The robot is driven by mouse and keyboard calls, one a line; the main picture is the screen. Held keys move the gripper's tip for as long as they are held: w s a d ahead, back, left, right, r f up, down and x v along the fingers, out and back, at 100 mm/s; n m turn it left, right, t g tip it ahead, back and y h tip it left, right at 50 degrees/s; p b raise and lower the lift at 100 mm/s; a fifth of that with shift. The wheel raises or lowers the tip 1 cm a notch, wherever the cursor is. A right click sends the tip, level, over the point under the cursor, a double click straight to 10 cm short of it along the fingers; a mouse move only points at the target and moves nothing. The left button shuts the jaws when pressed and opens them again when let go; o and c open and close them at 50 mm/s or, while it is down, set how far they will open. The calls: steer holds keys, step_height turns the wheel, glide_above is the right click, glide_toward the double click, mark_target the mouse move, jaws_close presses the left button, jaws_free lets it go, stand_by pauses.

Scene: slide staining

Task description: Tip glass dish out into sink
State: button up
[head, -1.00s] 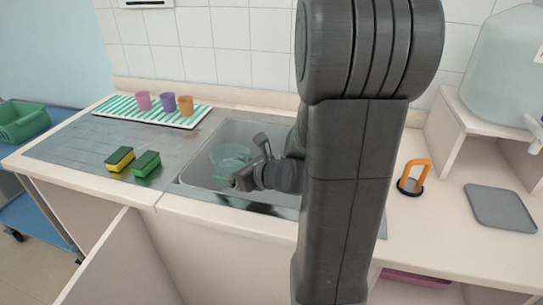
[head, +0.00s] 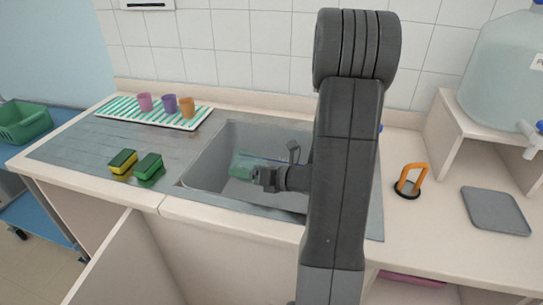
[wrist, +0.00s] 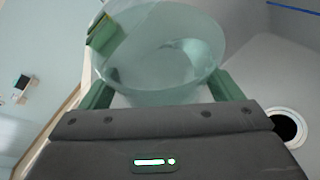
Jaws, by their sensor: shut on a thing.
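The clear, greenish glass dish (head: 245,164) is inside the sink (head: 213,172), in its middle part. It looks tipped over sideways, its opening no longer facing up. My gripper (head: 266,178) is low over the sink and shut on the dish. In the wrist view the round dish (wrist: 165,45) sits between the two green fingers of my gripper (wrist: 163,88). I cannot see any liquid in it for sure. My arm hides the right part of the sink.
The sink's dark drain hole (wrist: 288,127) shows in the wrist view. Two sponges (head: 148,168) lie left of the sink. A striped tray (head: 135,116) with three cups stands behind them.

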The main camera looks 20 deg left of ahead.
steer(key=shift+w+d+r+m+p, duration=0.2)
steer(key=shift+w+r+m+p, duration=0.15)
steer(key=shift+r+m, duration=0.1)
steer(key=shift+w+r+m+y, duration=0.1)
steer(key=shift+r+m+y, duration=0.05)
steer(key=shift+m+y, duration=0.15)
steer(key=shift+w+d+r+m+p, duration=0.1)
steer(key=shift+r+m+p, duration=0.15)
steer(key=shift+p, duration=0.1)
steer(key=shift+r+m+g+y+p, duration=0.4)
steer(key=shift+r+m+y+p, duration=0.15)
steer(key=shift+r+p, duration=0.65)
steer(key=shift+w+r+m, duration=0.1)
steer(key=shift+m, duration=0.25)
steer(key=shift+w+d+r+m+y, duration=0.1)
steer(key=shift+r+m+y, duration=0.2)
steer(key=shift+m, duration=0.1)
steer(key=shift+w+d+r+m+y+p, duration=0.1)
steer(key=shift+r+m+y+p, duration=0.1)
steer(key=shift+r+m+p, duration=0.3)
steer(key=shift+w+r+m+y+p, duration=0.15)
steer(key=shift+r+m+p, duration=0.25)
steer(key=shift+r, duration=0.3)
steer(key=shift+w+d+r, duration=0.1)
steer(key=shift+w+d, duration=0.05)
steer(key=shift+w+r+m, duration=0.1)
steer(key=shift+m, duration=0.3)
